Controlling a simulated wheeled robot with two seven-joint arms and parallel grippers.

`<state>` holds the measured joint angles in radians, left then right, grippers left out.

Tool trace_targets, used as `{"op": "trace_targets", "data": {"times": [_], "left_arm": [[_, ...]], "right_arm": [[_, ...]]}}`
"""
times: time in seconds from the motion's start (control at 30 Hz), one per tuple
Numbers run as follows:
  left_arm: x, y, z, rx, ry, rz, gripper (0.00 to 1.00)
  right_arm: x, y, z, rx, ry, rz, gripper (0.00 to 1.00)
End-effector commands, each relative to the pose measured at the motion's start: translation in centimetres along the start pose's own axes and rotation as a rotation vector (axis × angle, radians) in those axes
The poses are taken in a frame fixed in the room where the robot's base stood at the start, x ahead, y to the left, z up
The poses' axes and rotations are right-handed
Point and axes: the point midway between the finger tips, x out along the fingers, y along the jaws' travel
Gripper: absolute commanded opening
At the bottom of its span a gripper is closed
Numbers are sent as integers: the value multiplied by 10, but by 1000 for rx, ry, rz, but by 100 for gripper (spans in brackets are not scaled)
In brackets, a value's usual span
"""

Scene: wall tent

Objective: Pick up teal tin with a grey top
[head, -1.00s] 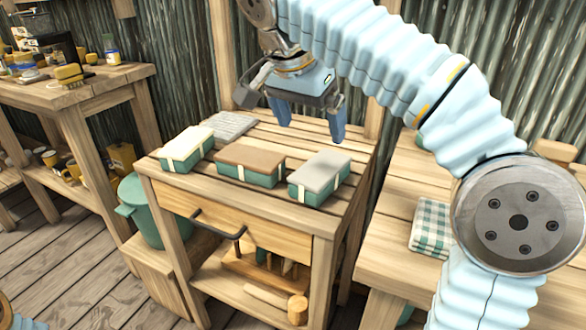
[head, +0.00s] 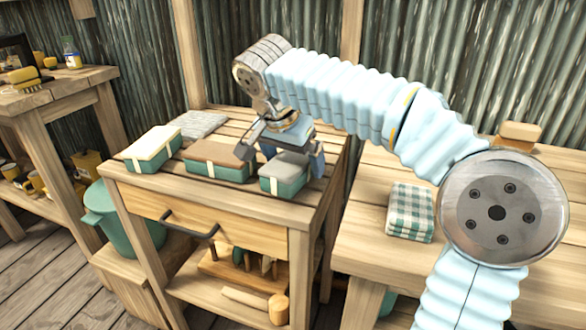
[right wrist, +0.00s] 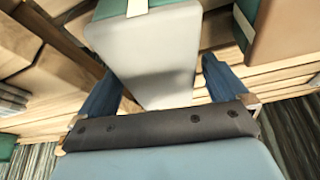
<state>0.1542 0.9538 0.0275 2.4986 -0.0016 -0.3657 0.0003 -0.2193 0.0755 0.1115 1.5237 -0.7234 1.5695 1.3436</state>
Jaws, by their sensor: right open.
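The teal tin with a grey top (head: 284,174) sits at the right end of a row of three tins on the small wooden cabinet. Its far part is hidden behind my right gripper (head: 291,158) in the head view. The right gripper is low over the tin, its jaws open. In the right wrist view the grey top (right wrist: 152,60) reaches in between the two blue fingers of the gripper (right wrist: 160,92), with a gap beside each finger. My left gripper is out of view.
A brown-topped teal tin (head: 216,161) stands close left of the grey one, and a cream-topped tin (head: 152,149) farther left. A grey slab (head: 200,125) lies behind. A checked cloth (head: 410,212) lies on the bench to the right.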

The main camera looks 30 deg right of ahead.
Motion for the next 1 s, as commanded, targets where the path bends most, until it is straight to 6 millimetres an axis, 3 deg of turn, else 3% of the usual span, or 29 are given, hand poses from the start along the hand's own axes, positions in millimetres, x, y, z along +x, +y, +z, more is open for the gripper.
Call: {"op": "trace_targets", "data": {"times": [0.13,0.53,0.83,1.0], "left_arm": [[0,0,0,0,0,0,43],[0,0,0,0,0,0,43],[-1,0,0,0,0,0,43],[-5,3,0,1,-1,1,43]], "right_arm": [[-1,0,0,0,0,0,97],[-1,0,0,0,0,0,36],[-4,0,-1,0,1,-1,36],[-23,-1,-9,1,1,-3,36]]}}
